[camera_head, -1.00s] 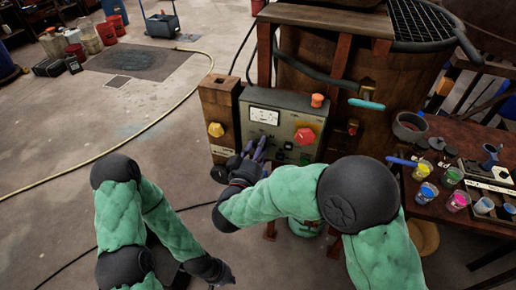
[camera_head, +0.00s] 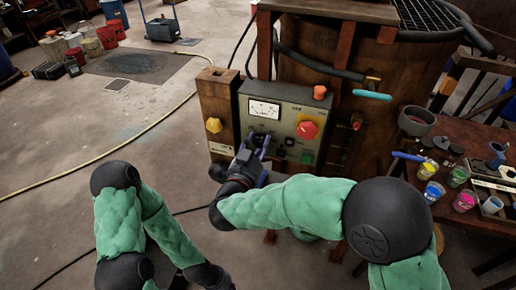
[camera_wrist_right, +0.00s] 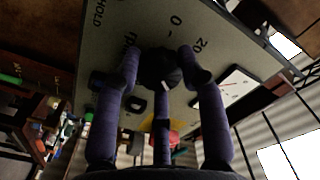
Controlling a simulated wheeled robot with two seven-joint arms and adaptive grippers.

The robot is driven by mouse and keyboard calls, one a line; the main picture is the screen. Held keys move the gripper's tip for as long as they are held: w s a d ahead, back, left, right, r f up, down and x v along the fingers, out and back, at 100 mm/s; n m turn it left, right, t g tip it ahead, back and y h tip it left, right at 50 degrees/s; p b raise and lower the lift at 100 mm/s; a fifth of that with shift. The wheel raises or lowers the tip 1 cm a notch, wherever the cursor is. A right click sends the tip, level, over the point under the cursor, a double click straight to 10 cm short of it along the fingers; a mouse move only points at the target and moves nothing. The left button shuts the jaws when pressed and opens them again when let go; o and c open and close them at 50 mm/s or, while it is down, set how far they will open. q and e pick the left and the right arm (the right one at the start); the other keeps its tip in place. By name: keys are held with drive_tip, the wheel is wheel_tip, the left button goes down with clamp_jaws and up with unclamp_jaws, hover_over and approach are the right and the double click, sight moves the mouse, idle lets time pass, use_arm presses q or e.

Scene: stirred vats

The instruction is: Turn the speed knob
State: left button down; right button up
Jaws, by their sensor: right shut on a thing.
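The speed knob is a small black knob (camera_wrist_right: 160,68) on the grey control panel (camera_head: 285,96). In the right wrist view, printed marks "0", "20" and "rpm" surround it. My right gripper (camera_head: 258,143) is at the panel's lower left, below the meter. In the wrist view its purple fingers (camera_wrist_right: 163,80) are closed around the knob, which sits between their tips. In the head view the fingers and hand hide the knob. My left arm hangs at the lower left, and its gripper is not shown clearly at the bottom edge.
The panel also bears a white meter (camera_head: 264,110), a large red knob (camera_head: 307,130) and an orange button (camera_head: 319,92). A table (camera_head: 458,220) with paint cups stands right. The floor at left is mostly clear.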

drive_tip(key=shift+f+m+b, duration=0.45)
drive_tip(key=shift+m+b, duration=0.2)
drive_tip(key=shift+m, duration=0.35)
drive_tip(key=o, duration=1)
drive_tip(key=shift+c, duration=0.2)
drive_tip(key=shift+o, duration=0.9)
drive_tip(key=shift+a, duration=0.1)
drive_tip(key=shift+r, duration=0.25)
drive_tip(key=v, duration=1.2)
